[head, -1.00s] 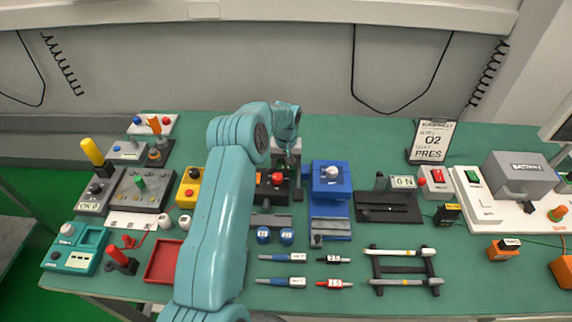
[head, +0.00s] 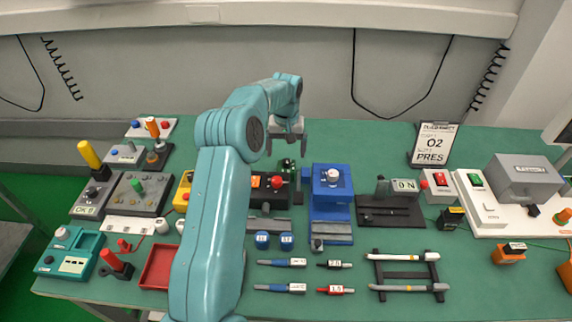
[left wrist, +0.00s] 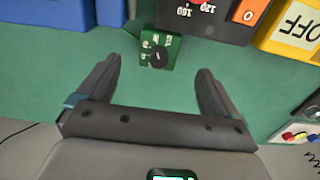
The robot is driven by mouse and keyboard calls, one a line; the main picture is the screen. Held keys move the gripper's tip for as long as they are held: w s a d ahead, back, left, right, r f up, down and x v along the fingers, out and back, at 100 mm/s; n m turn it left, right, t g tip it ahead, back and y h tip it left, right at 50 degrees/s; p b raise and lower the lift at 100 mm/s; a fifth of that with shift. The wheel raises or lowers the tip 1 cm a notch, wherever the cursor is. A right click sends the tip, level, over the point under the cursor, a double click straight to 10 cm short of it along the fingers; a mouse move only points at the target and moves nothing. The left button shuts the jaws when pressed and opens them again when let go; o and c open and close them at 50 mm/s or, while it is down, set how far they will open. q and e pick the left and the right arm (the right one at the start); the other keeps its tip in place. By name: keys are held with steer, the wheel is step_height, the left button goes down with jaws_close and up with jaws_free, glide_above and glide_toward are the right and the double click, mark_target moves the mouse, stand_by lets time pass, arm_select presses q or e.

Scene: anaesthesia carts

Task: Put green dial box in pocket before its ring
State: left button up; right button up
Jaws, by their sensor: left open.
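The green dial box (left wrist: 158,50), with a black dial and white marks, lies on the green table in the left wrist view. In the head view it shows small and dark (head: 288,163), behind the black box with the red knob. My left gripper (left wrist: 158,70) is open and empty. Its fingers flank the box's near side, apart from it. In the head view the left gripper (head: 288,150) hangs at the back of the table, over the box. I cannot make out the pocket or the ring. My right gripper is not in view.
Close to the green box stand a black box with a red knob (head: 277,182), a blue block (head: 331,203) and a yellow box (head: 184,190). A dark slotted stand (head: 390,213) is to the right. The table behind the green box is clear.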

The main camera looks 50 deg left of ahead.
arm_select(q)
steer(key=shift+o, duration=0.4)
step_height(320, 180, up, 3)
steer(key=shift+f, duration=0.1)
steer(key=shift+w+a+n, duration=0.1)
steer(key=shift+a+n, duration=0.1)
steer(key=shift+n, duration=0.2)
steer(key=shift+s+f+n+y, duration=0.35)
steer(key=shift+f+n+y, duration=0.05)
steer(key=shift+f+n, duration=0.25)
steer(key=s+d+r+t+y+b, duration=0.3)
steer(key=d+r+b, duration=0.3)
steer(key=r+b, duration=0.1)
steer(key=p, duration=0.2)
glide_above(286, 162)
steer(key=d, duration=0.2)
steer(key=f, duration=0.6)
steer(key=s+f, duration=0.1)
steer(key=f, duration=0.2)
steer(key=shift+f, duration=0.1)
steer(key=p+x, duration=0.1)
steer(key=x, duration=0.4)
steer(key=shift+s+a+f, duration=0.1)
steer(key=shift+a+f, duration=0.1)
